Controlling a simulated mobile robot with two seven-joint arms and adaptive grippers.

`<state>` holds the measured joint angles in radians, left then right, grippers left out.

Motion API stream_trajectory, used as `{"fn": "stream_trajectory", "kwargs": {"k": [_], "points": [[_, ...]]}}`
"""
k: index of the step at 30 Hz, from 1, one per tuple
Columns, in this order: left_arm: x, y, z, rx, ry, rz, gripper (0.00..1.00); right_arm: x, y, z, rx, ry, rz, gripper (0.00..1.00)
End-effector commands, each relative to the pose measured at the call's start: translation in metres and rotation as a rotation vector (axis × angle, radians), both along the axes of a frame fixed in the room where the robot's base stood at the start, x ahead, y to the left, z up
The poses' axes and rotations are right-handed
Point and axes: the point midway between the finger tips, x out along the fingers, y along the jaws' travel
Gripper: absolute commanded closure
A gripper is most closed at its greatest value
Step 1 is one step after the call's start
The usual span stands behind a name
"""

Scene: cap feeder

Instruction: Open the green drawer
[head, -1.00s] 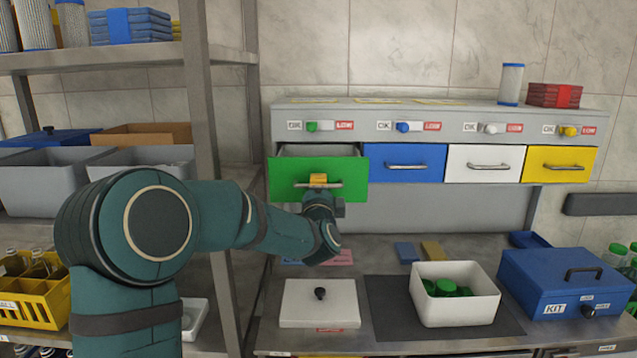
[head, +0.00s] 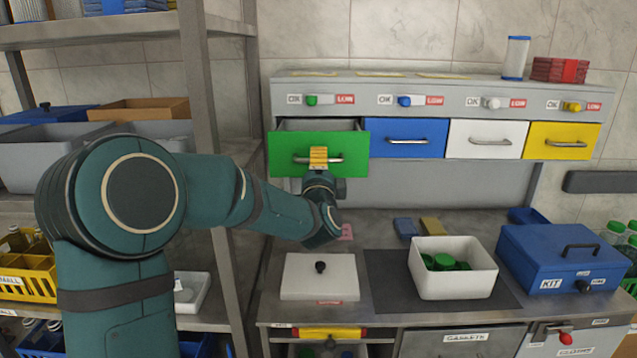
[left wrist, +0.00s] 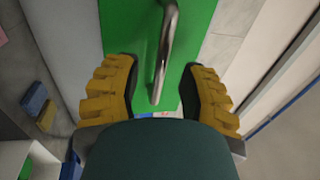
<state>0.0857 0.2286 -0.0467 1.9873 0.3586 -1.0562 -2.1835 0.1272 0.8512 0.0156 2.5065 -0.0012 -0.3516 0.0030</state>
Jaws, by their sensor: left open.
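The green drawer (head: 285,155) stands partly pulled out at the left end of the feeder, with some of its inside showing above the front. Its metal bar handle (head: 333,160) is partly covered by my left gripper (head: 319,157) in the head view. In the left wrist view, the green front (left wrist: 205,20) and the handle (left wrist: 165,50) lie ahead of my left gripper (left wrist: 158,72). Its yellow fingers are apart, one on each side of the handle's line, with gaps showing. My right gripper is not in view.
Blue (head: 380,150), white (head: 458,152) and yellow (head: 590,150) drawers sit shut to the right. Below are a white lid (head: 300,280), a white bin (head: 455,285) of green caps and a blue kit box (head: 560,260).

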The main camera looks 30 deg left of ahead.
Motion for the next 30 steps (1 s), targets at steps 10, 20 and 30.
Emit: {"fn": "stream_trajectory", "kwargs": {"k": [10, 20, 30], "points": [[-0.059, -0.036, -0.013, -0.001, 0.0, -0.002, 0.59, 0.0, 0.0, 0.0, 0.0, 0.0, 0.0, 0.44], [-0.081, -0.05, -0.018, 0.0, -0.001, -0.001, 0.59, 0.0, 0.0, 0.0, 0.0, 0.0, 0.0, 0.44], [-0.081, -0.05, -0.019, 0.001, -0.001, 0.0, 0.59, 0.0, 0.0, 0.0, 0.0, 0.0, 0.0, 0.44]]}}
